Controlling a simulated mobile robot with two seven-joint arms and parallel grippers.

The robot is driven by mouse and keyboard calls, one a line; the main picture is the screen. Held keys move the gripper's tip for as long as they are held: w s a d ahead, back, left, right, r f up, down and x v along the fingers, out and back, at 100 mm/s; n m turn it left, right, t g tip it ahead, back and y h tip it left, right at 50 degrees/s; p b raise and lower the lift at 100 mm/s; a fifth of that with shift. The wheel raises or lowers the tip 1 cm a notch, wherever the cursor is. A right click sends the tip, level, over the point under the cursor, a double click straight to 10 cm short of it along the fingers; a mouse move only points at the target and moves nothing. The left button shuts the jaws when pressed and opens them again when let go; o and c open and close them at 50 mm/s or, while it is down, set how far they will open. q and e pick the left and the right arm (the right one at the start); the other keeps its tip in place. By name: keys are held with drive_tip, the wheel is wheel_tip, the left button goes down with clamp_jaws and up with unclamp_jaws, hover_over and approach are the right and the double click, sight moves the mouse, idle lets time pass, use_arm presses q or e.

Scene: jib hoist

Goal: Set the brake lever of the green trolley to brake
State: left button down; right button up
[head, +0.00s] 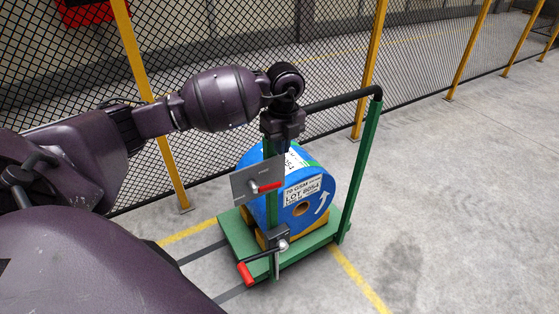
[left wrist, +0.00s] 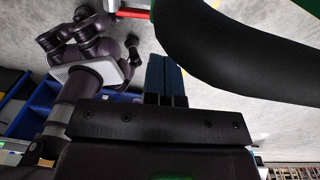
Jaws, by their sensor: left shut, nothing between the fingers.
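The green trolley (head: 348,190) stands on the floor with a black handle bar (head: 338,99) on top. A grey plate with a short red-gripped lever (head: 268,187) is on its near post. Lower down, a second lever with a red grip (head: 245,272) slants down and left from a bracket (head: 277,240). I cannot tell by any label which one is the brake lever. My left gripper (head: 284,130) is above the grey plate, at the near end of the handle bar; its blue fingers (left wrist: 165,78) are shut and empty. My right gripper is not in view.
A blue roll (head: 300,192) with a white lot label sits on the trolley. A mesh fence (head: 300,40) with yellow posts (head: 370,70) runs behind. The concrete floor on the right is clear. In the left wrist view, the black bar (left wrist: 235,55) passes close to the fingers.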

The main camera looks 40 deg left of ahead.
use_arm(q)
drive_tip(key=shift+w+d+r, duration=0.1)
drive_tip(key=shift+w+r, duration=0.05)
drive_tip(key=shift+r, duration=0.85)
drive_tip(key=shift+w+d+r, duration=0.1)
drive_tip(key=shift+r, duration=0.85)
